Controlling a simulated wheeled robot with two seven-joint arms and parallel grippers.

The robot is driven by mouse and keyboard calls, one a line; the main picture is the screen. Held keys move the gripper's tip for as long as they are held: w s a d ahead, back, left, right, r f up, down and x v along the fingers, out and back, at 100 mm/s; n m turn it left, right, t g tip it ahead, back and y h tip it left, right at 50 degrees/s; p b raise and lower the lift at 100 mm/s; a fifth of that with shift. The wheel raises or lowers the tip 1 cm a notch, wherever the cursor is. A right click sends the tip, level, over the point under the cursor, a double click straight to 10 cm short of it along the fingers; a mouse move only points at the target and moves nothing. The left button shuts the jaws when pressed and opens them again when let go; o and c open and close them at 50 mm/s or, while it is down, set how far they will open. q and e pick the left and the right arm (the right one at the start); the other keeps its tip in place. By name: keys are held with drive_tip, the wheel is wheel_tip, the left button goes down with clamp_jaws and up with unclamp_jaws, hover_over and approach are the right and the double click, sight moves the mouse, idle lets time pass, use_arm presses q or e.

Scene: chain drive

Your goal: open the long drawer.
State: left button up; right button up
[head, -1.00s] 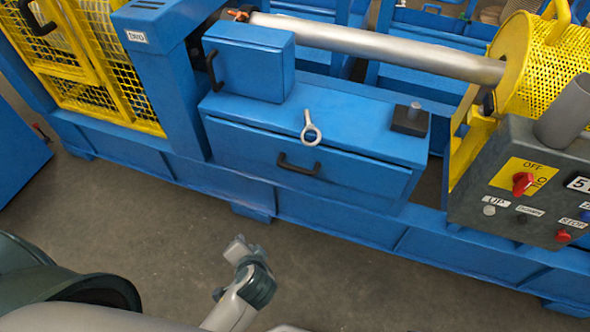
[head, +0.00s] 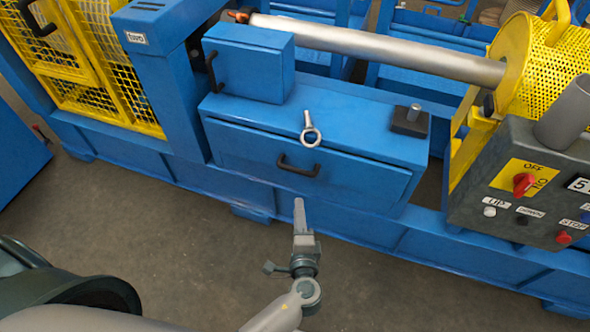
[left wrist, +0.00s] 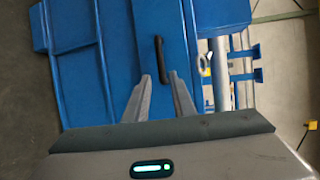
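The long drawer (head: 240,150) is a wide blue front under the blue bench top, with a black bar handle (head: 298,165) at its upper middle. A dark line runs along its top edge; I cannot tell whether it stands slightly out. My left gripper (head: 299,203) points at the drawer from in front, just below and short of the handle. In the left wrist view its two fingers (left wrist: 160,78) are apart with nothing between them, and the handle (left wrist: 160,58) lies just beyond the gap. My right gripper is not in view.
On the bench top lie a metal eye bolt (head: 310,130) and a black block with a pin (head: 409,121). A smaller blue box (head: 250,63) with its own handle stands behind. A control panel (head: 530,185) is at right. The floor in front is clear.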

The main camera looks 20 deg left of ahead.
sight(295, 172)
use_arm(q)
drive_tip(key=shift+w, duration=0.1)
